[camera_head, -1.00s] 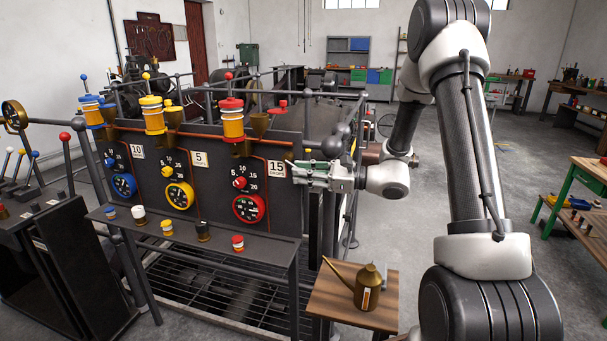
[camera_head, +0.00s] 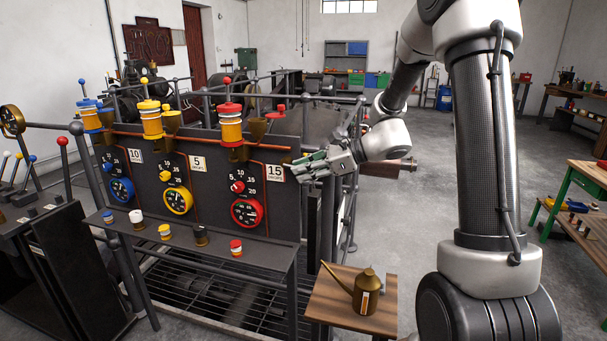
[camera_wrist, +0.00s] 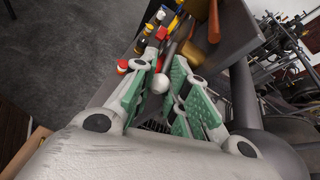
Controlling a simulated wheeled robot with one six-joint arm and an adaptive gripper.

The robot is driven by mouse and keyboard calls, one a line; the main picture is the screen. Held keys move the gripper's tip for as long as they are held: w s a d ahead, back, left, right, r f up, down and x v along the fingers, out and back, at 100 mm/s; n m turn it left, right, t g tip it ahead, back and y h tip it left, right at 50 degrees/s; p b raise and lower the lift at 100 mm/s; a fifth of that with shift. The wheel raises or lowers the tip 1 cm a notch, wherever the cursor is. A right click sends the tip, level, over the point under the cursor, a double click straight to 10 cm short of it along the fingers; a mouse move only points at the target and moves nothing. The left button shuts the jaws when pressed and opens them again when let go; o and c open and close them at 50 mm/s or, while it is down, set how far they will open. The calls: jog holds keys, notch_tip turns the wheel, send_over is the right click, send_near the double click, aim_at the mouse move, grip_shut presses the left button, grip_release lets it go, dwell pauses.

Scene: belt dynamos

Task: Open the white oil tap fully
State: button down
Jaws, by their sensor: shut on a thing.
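My gripper (camera_head: 303,163) is at the right end of the dark dynamo panel (camera_head: 283,196), beside the 15 drops plate. In the wrist view, the white ball knob of the oil tap (camera_wrist: 160,83) lies between the green finger pads of my gripper (camera_wrist: 162,84). The gripper is shut on it. The tap's stem and body are mostly hidden by the fingers. In the head view my fingers cover the tap, so its angle cannot be told.
A red gauge (camera_head: 247,212) and a red-and-yellow oiler (camera_head: 230,127) are left of my gripper. Small coloured pots, such as a red one (camera_head: 236,247), stand on the ledge below. A brass oil can (camera_head: 367,291) stands on a wooden stand (camera_head: 327,307).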

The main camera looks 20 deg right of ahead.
jog(key=shift+s+r+g+h, duration=0.15)
jog(key=shift+r+g+h, duration=0.1)
jog(key=shift+g+h, duration=0.2)
dwell(0.3)
jog(key=c, duration=1.7)
grip_release()
jog(key=shift+o, duration=0.2)
jog(key=shift+d+r, duration=0.1)
jog(key=shift+r, duration=0.05)
jog(key=v, duration=1.1)
jog(key=shift+s+d+r, duration=0.25)
